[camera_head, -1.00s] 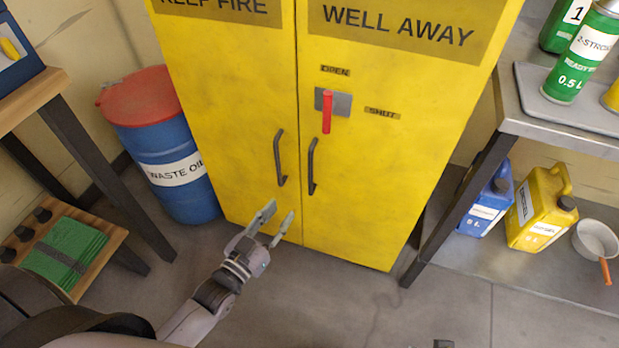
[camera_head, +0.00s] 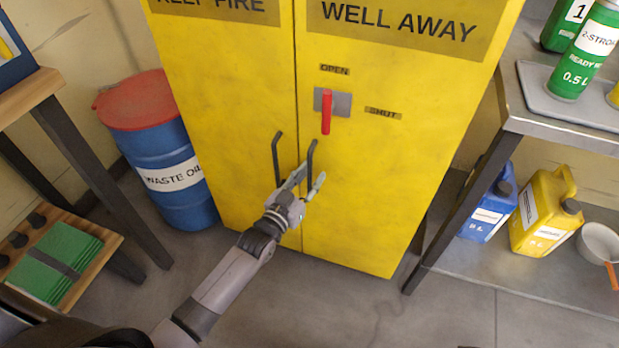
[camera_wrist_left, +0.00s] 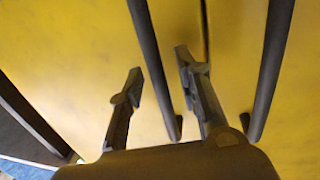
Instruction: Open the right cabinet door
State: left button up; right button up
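The yellow cabinet's right door (camera_head: 380,170) and left door (camera_head: 225,110) look shut, with a thin seam between them. The right door's dark bar handle (camera_head: 312,150) stands beside the seam; the left door's handle (camera_head: 276,150) is across it. A red lever (camera_head: 326,112) on the right door hangs straight down. My left gripper (camera_head: 309,178) is open, its fingers overlapping the lower right handle in the head view. In the left wrist view, the left handle (camera_wrist_left: 150,60) shows between the fingers and the right handle (camera_wrist_left: 270,75) right of them. I cannot tell any contact.
A blue waste-oil drum (camera_head: 165,165) with a red lid stands left of the cabinet. A wooden bench (camera_head: 50,125) is further left. A metal table (camera_head: 520,115) with cans and a lower shelf of jugs stands close on the right. The floor (camera_head: 340,300) before the cabinet is clear.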

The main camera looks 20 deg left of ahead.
pick_arm(q)
grip_shut()
dwell(0.3)
dwell(0.6)
